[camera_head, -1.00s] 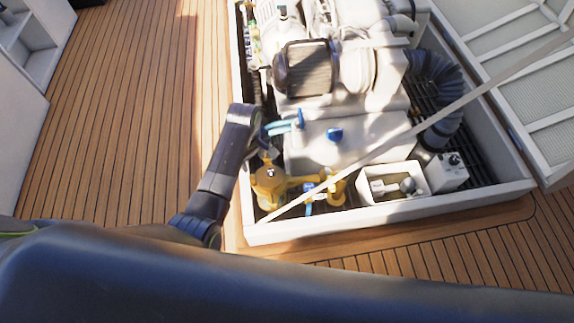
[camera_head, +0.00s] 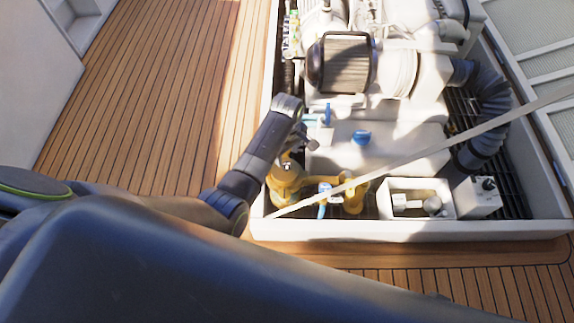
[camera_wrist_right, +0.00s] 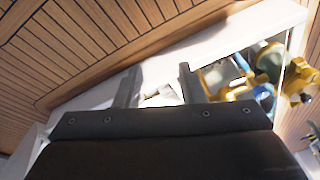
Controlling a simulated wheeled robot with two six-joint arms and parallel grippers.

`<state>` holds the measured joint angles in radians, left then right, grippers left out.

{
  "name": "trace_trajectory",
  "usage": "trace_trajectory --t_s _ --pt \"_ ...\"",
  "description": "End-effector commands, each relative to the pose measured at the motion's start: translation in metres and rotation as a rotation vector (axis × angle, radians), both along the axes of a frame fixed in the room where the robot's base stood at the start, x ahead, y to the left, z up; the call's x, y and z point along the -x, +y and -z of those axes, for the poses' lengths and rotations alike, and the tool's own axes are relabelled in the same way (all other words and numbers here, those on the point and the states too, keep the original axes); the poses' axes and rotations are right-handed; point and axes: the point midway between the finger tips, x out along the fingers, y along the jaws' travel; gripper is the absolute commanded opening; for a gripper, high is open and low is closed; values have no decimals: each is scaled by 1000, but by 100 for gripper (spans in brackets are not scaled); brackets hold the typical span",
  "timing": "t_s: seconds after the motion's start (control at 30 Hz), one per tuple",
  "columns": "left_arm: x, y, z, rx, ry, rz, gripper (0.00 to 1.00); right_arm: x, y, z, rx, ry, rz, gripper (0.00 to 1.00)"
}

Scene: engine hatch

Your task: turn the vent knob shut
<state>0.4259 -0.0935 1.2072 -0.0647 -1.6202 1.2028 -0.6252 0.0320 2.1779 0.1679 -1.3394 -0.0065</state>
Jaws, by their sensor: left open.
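Several knobs and handles show in the head view; which one is the vent knob I cannot tell for sure. A blue knob (camera_head: 361,137) sits on top of the white tank (camera_head: 400,150). A black knob (camera_head: 488,183) is on a small white box (camera_head: 478,200) at the front right. A blue lever (camera_head: 327,114) stands at the tank's left edge. My left gripper (camera_head: 308,143) is open, just below that lever and left of the blue knob, above the brass strainer (camera_head: 286,180). My right gripper (camera_wrist_right: 158,76) is open in the wrist view, with nothing clearly between its fingers.
A white hatch rim (camera_head: 400,230) surrounds the engine. A pale strap or bar (camera_head: 440,147) crosses diagonally over the bay. An open white bin (camera_head: 385,205) holds a small part. A dark ribbed hose (camera_head: 487,105) bends at right. Bare wooden deck (camera_head: 160,90) lies left.

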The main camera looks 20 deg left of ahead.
Motion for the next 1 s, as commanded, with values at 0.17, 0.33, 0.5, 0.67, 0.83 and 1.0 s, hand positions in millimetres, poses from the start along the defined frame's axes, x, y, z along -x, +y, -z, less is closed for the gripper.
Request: trace_trajectory --t_s 0.17,0.33,0.5,0.67,0.83,1.0 --pt "0 0 39 -1 2 0 50 -5 5 -11 -24 -66 -8 36" --pt "0 0 55 0 0 0 50 -8 9 -22 -37 -105 -15 36" --pt "0 0 60 0 -1 0 50 -9 10 -28 -43 -120 -17 36" --pt "0 0 60 0 -1 0 50 -9 10 -28 -44 -120 -18 36" --pt "0 0 60 0 -1 0 36 -9 10 -28 -44 -120 -18 36" --pt "0 0 59 0 0 0 14 -9 10 -28 -44 -119 -17 36"
